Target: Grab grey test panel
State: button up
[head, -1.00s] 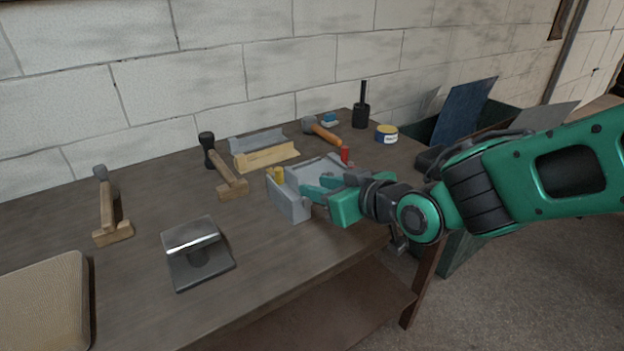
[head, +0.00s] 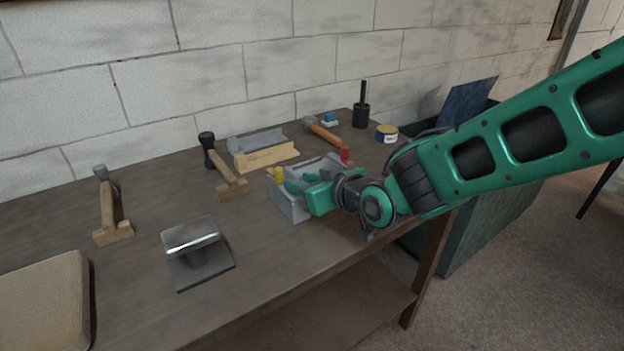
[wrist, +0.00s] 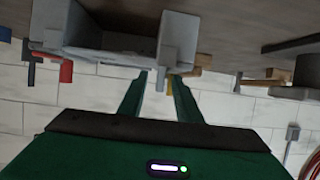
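The grey panel seen earlier leaning in the dark green crate (head: 490,215) is now hidden behind my arm in the head view. A blue panel (head: 470,101) still leans there. My gripper (head: 290,182) is at the grey fixture (head: 288,205) with a yellow peg and a red peg, near the table's right end. In the wrist view, my gripper's two fingers (wrist: 158,75) are apart, with no panel visible between them. The fixture (wrist: 178,42) is just beyond the fingertips; I cannot tell whether they touch it.
Mallets, including one at the left (head: 108,212), a cream angled block (head: 266,157), a yellow tin (head: 387,133) and a black-handled tool (head: 361,110) stand on the wooden table (head: 130,265). A grey metal stand (head: 198,262) is at the front. The front middle has free room.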

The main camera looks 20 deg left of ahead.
jog(key=shift+c, duration=0.3)
grip_shut()
jog(key=shift+r, duration=0.15)
